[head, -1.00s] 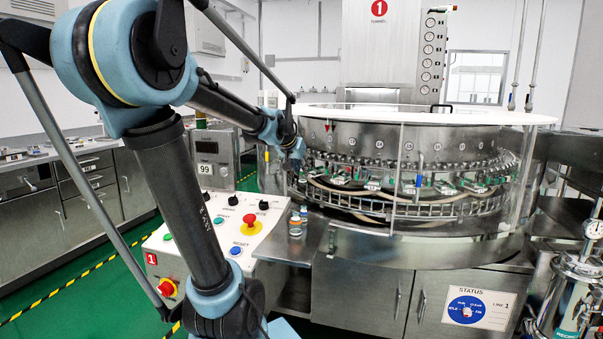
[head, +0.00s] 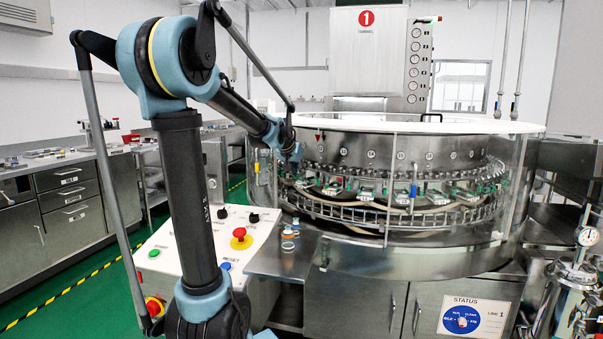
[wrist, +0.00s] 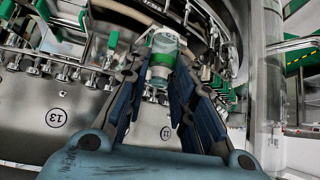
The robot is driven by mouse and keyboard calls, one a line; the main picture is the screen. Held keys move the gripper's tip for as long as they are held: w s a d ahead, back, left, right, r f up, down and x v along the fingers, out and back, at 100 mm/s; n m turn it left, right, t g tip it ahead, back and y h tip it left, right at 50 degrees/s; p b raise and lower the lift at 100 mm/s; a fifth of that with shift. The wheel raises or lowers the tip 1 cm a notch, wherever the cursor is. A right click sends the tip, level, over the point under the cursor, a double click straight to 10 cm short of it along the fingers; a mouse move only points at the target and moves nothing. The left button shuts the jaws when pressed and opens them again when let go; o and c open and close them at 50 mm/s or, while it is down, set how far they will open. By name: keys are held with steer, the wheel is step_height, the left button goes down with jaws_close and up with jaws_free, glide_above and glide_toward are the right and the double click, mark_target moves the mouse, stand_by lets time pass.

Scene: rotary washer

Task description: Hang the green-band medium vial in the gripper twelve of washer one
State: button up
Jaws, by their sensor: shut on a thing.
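A clear vial with a green band (wrist: 162,60) is held between the blue fingers of my gripper (wrist: 160,75) in the wrist view. The fingers are shut on its body, and its whitish end points away from me. In the head view my gripper (head: 292,155) is at the left front of washer one's round drum (head: 400,152), beside the clear guard. The vial cannot be made out there. The drum carries a ring of small metal grippers (wrist: 90,75), some with green parts. Number plates 13 (wrist: 56,118) and 14 (wrist: 165,133) show in the wrist view; I cannot make out a 12.
A clear guard with metal posts (head: 390,190) rings the washer. Its post (wrist: 265,80) stands right of my gripper in the wrist view. A control panel (head: 200,250) with buttons and small containers (head: 288,241) sit in front at the left. A metal rail (head: 350,210) runs below the ring.

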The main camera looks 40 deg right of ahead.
steer(key=w+d, duration=0.2)
steer(key=d, duration=0.1)
steer(key=w+d, duration=0.1)
steer(key=d, duration=0.1)
steer(key=shift+d, duration=0.2)
steer(key=shift+w+d+f, duration=0.2)
steer(key=shift+d+f, duration=0.05)
steer(key=shift+f, duration=0.45)
steer(key=shift+f, duration=0.25)
steer(key=o, duration=0.8)
steer(key=shift+o, duration=0.2)
